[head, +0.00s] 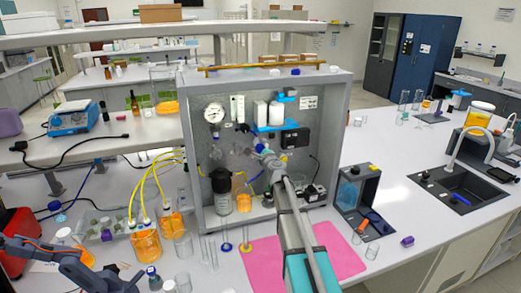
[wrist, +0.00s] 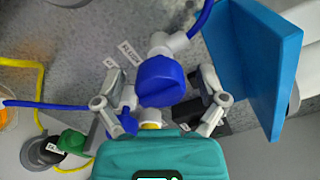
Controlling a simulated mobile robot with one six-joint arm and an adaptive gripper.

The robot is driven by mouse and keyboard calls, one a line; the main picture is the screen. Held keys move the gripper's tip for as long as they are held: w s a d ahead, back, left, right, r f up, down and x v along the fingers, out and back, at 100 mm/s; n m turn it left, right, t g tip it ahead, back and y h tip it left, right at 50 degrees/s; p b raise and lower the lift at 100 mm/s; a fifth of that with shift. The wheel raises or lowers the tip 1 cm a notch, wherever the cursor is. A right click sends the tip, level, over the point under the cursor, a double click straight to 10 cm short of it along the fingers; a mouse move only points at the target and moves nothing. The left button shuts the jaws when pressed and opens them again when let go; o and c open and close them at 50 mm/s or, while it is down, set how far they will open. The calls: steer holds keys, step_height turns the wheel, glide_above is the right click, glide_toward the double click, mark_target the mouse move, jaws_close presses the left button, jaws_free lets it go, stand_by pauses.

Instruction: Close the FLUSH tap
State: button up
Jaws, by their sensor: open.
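A blue tap knob (wrist: 162,82) sits on white fittings on the grey rig panel, in the middle of the wrist view.
A blue plate (wrist: 258,60) stands out close to my right finger. A green knob (wrist: 72,141) and a smaller blue part (wrist: 122,122) are at lower left. Blue and yellow tubes run along the left.

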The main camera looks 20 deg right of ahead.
steer(key=shift+s, duration=0.1)
steer(key=s, duration=1.2)
steer(key=shift+d, duration=0.2)
steer(key=shift+w, duration=0.1)
steer(key=s+a+f+n+g+y+b, duration=0.1)
steer(key=s+a+f+n+g+y, duration=0.3)
steer(key=a+n, duration=0.4)
steer(key=s+a+f+n+g+y, duration=0.2)
steer(key=s+a+f+n+g, duration=0.2)
steer(key=s+a+f+n, duration=0.25)
steer(key=s+d+f+n+g+h, duration=0.1)
steer(key=s+f+n+g+h, duration=0.2)
steer(key=s, duration=0.5)
steer(key=s+d+f+n+g+h+b, duration=0.1)
steer(key=s+f+n+g+h, duration=0.2)
steer(key=s+f+n+g, duration=0.2)
steer(key=shift+s+f+n+g+h, duration=0.35)
steer(key=shift+s+f+g, duration=0.8)
steer(key=shift+s, duration=1)
